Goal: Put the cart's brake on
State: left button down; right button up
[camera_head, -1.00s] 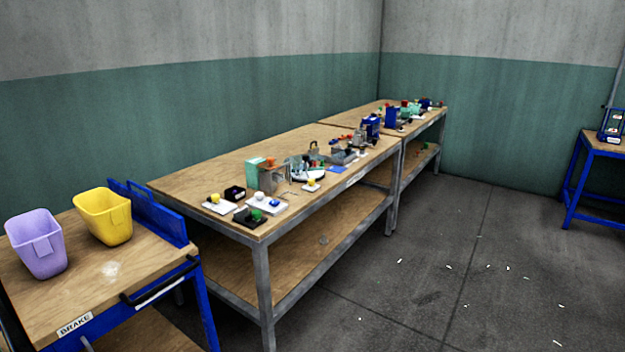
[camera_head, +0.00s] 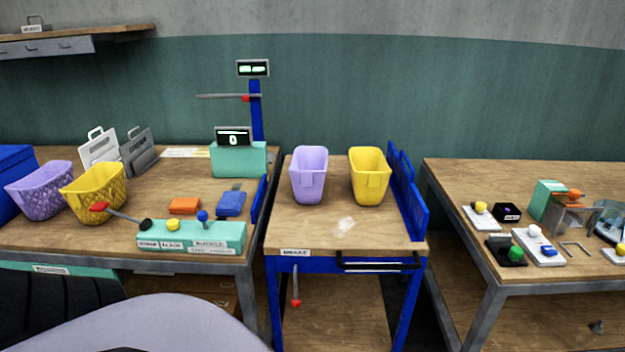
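The cart (camera_head: 300,229) stands in the middle of the view, with a wooden top and blue frame. A white BRAKE label (camera_head: 295,253) is on the left of its front edge. Below the label hangs a thin brake lever (camera_head: 296,287) with a red tip, pointing down. A black handle bar (camera_head: 380,262) runs along the right of the front edge. A purple bin (camera_head: 309,175) and a yellow bin (camera_head: 370,176) stand upright on the cart. Neither of my grippers is in view.
A workbench (camera_head: 50,236) on the left holds baskets, a teal control box (camera_head: 190,236) with a red-tipped lever, and a display post (camera_head: 256,110). A second bench (camera_head: 455,180) on the right holds several small devices. Narrow gaps separate the cart from both benches.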

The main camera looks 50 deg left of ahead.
aim_at(296, 302)
jog(key=i+l+u, duration=0.45)
jog(key=l+u, duration=0.15)
jog(key=i+l+u, duration=0.15)
jog(key=l+u, duration=0.15)
jog(key=i+l+u, duration=0.1)
jog(key=l+u, duration=0.25)
jog(key=l, duration=0.1)
